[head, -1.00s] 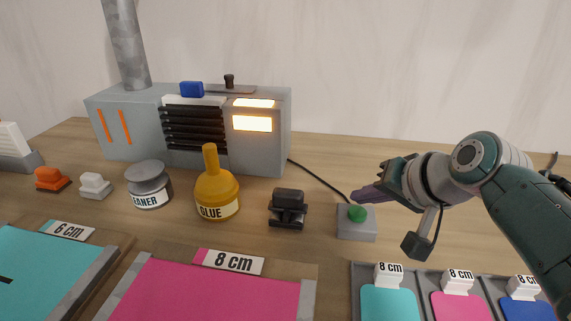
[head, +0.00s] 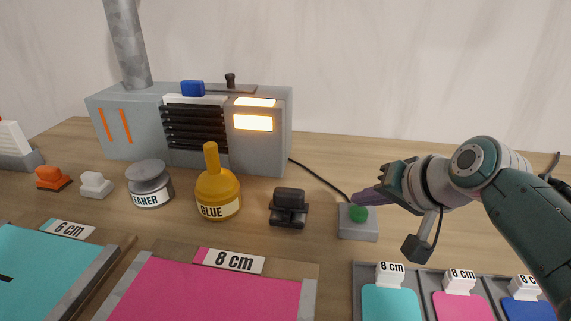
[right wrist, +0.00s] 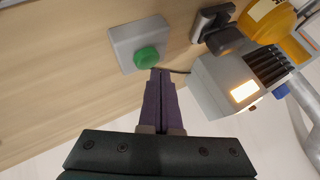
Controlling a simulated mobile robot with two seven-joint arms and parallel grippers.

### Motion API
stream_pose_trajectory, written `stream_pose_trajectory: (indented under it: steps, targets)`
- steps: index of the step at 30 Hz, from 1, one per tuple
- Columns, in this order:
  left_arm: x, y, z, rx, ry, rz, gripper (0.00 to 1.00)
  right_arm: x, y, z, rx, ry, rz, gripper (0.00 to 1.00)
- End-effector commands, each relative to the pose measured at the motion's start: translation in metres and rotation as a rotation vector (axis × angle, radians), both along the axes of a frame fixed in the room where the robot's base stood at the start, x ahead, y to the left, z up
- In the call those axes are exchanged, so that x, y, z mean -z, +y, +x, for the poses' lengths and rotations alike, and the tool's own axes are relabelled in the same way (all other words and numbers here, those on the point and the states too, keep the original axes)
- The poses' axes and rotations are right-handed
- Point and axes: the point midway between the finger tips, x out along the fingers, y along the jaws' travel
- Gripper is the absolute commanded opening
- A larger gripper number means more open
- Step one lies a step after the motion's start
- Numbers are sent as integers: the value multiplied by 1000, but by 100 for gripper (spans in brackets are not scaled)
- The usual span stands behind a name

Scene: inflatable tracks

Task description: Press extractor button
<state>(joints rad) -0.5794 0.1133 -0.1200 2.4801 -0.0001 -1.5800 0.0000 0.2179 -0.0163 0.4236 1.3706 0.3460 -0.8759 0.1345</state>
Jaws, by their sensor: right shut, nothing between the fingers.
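The extractor (head: 270,150) is a grey box with a duct, black louvres and lit panels at the back of the table. A black cable runs from it to a small grey button box (head: 358,233) with a round green button (head: 358,213). My right gripper (head: 357,198) is shut and empty, its purple fingertips just behind and above the green button in the head view. In the right wrist view the fingertips (right wrist: 160,75) point at the edge of the green button (right wrist: 146,57); I cannot tell whether they touch it. My left gripper is not in view.
A yellow glue bottle (head: 218,190), a cleaner container (head: 150,185) and a black block-like tool (head: 289,207) stand left of the button box. A tray (head: 357,290) with coloured pieces lies in front. Bare table is around the box.

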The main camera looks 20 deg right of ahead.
Motion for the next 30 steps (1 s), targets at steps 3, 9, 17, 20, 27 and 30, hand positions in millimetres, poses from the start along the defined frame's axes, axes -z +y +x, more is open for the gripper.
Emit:
stream_pose_trajectory:
  steps: [3, 9, 17, 20, 27, 30]
  targets:
    - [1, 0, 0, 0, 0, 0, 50, 3, 0, 0, 0, 0, 0, 0]
    - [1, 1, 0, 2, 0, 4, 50, 2, 0, 0, 0, 0, 0, 0]
    - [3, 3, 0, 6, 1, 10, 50, 4, 0, 0, 0, 0, 0, 0]
    - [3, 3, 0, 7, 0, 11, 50, 6, 0, 0, 0, 0, 0, 0]
    - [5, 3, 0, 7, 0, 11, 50, 9, 0, 0, -1, 1, 0, 0]
    - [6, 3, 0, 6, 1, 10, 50, 10, 0, 0, -1, 1, 0, 0]
